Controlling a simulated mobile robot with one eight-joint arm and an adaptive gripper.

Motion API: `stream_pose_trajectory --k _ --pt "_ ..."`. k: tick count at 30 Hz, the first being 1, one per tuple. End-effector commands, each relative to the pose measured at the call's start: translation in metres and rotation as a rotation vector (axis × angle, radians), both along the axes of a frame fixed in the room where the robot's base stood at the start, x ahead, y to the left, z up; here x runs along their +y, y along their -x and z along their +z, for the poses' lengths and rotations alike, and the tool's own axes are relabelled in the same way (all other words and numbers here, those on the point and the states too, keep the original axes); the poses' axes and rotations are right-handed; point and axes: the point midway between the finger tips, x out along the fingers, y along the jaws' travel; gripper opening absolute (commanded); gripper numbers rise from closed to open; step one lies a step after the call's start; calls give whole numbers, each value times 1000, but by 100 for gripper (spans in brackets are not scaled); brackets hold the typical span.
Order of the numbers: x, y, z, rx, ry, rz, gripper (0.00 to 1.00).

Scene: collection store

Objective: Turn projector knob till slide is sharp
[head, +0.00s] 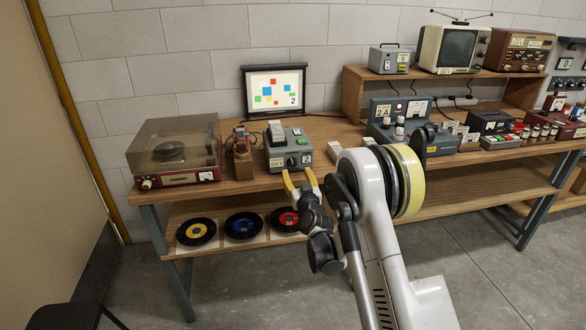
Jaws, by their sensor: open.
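The slide projector (287,149) is a grey box on the wooden bench, with a small "2" label and a dark round knob (292,161) on its front face. A small white screen (276,91) in a black frame stands behind it against the wall. It shows several coloured squares and a "2", and their edges look fairly clear, though the picture is too small to judge sharpness. My gripper (299,180) has yellow fingertips held apart, in front of and just below the projector's front. It appears empty and apart from the knob.
A record player (175,156) with a smoky lid stands left of the projector, with a small wooden device (242,153) between them. Grey equipment (399,120) stands to the right. Several records lie on the lower shelf (267,231).

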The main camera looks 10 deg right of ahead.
Motion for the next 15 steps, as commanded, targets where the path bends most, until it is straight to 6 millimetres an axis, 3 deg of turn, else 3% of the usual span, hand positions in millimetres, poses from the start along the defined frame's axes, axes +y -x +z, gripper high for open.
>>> stream_pose_trajectory --k 6,15 --pt "0 -42 -3 1 0 1 51" --pt "0 -62 0 1 0 1 51"
